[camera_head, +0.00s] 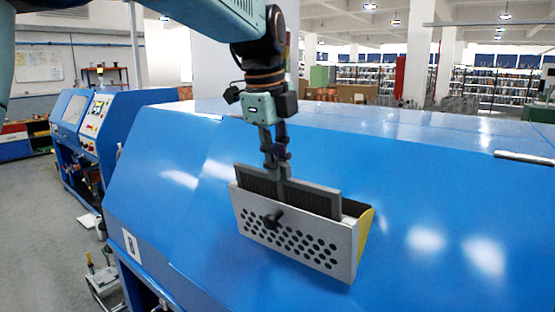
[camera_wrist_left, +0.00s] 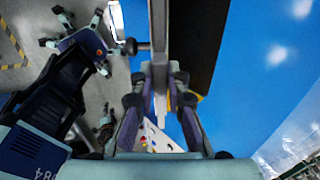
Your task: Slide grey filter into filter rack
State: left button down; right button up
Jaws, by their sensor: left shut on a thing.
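The grey filter (camera_head: 312,199) is a flat dark panel with a lighter grey frame. My left gripper (camera_head: 283,174) is shut on the middle of its upper edge from above. The filter rack (camera_head: 342,256) has a grey front plate with round holes, a black knob and a yellow side, and sits on the sloping blue machine. The filter's lower part is hidden behind the front plate, and its upper strip stands above the rim. Whether it touches the rack's bottom is hidden. In the left wrist view, the gripper's fingers (camera_wrist_left: 160,85) close around a thin grey edge. My right gripper is not in view.
The blue machine (camera_head: 440,200) fills the right and middle, its slope clear around the rack. Another blue machine (camera_head: 80,125) stands at the left beside open grey floor (camera_head: 40,230). Shelves and pillars are far behind.

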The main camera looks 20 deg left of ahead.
pick_arm(q)
jog(key=shift+v, duration=2)
jog(key=shift+v, duration=2)
jog(key=shift+s, duration=0.1)
jog(key=shift+v, duration=1.6)
jog(key=shift+v, duration=2)
